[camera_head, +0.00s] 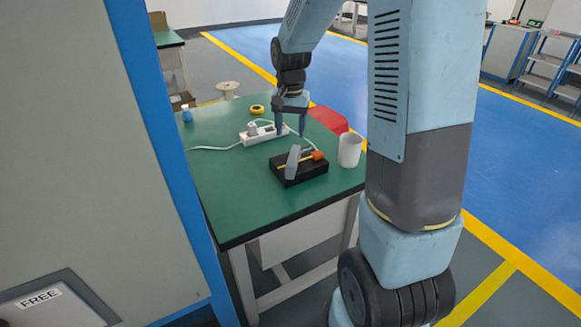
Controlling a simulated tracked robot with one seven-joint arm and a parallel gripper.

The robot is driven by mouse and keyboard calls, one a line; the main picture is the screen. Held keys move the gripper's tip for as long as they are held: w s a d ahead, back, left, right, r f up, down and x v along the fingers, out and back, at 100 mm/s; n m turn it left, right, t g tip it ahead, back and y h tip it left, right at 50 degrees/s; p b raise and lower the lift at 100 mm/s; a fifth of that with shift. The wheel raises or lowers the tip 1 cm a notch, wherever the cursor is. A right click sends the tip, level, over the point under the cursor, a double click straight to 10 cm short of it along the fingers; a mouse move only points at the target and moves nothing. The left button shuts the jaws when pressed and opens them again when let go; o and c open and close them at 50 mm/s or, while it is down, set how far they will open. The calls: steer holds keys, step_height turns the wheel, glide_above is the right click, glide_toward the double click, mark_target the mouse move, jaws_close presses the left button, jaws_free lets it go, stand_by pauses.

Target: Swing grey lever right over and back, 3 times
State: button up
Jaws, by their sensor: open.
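The grey lever (292,161) stands up, slightly tilted, from a black base box (312,171) on the green table. A yellow rod with an orange end (317,155) lies across the same box, beside the lever. My gripper (290,131) is open, fingers pointing down, above and behind the lever, near the white power strip. The gripper looks empty and apart from the lever. The exact gap between the fingers and the lever is hard to judge from this one view.
A white power strip (258,135) with a cable lies behind the box. A white cup (349,150) stands to its right, with a red item (329,119) behind. Yellow tape (257,109) and a blue bottle (187,114) sit farther back. The front-left of the green table (235,205) is clear.

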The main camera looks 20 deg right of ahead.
mark_target(290, 165)
steer(key=f, duration=1.4)
steer(key=shift+w+f, duration=0.2)
steer(key=shift+f, duration=0.05)
jaws_close()
